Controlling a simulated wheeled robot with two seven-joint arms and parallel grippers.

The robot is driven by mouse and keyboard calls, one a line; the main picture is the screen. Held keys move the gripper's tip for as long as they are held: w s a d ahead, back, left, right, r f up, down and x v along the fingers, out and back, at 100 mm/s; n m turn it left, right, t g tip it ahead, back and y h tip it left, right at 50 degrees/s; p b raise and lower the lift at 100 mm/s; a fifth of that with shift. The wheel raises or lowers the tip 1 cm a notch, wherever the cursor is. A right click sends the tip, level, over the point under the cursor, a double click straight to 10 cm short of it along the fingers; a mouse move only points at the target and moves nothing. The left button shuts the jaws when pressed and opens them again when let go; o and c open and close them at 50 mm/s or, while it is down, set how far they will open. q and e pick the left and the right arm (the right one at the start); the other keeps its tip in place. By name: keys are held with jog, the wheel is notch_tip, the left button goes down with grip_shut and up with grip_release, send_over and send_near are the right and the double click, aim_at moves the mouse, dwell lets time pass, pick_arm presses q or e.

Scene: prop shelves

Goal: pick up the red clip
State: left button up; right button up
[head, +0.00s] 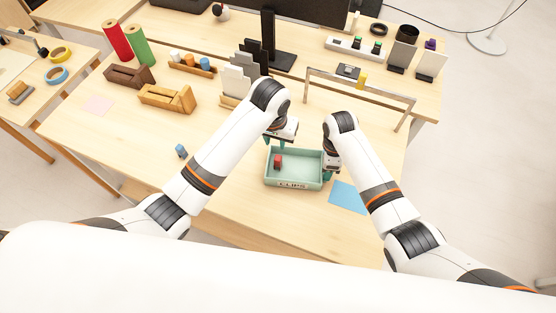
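The red clip (278,161) is a small red block standing inside the left part of a pale green tray (299,186) with a "CLIPS" label on its front. My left gripper (275,143) is above the tray's back left edge, just behind the clip. Its teal fingers look apart, with nothing seen between them. My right gripper (328,173) is at the tray's right edge. It is mostly hidden by its own arm, so its opening cannot be made out. The clip appears apart from both grippers.
A blue sheet (348,197) lies right of the tray. A small blue object (181,151) stands left of my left arm. A metal rail frame (360,86) is behind the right arm. Wooden holders (167,98) stand at left. The table's front left is clear.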

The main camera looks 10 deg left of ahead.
aim_at(278, 158)
pick_arm(q)
jog(key=f, duration=0.4)
jog(key=w+f, duration=0.1)
jog(key=f, duration=0.6)
jog(key=shift+w+d+f, duration=0.25)
jog(key=shift+d+f, duration=0.05)
jog(key=shift+f, duration=0.05)
grip_shut()
notch_tip(278, 158, up, 10)
jog(key=shift+r, duration=0.1)
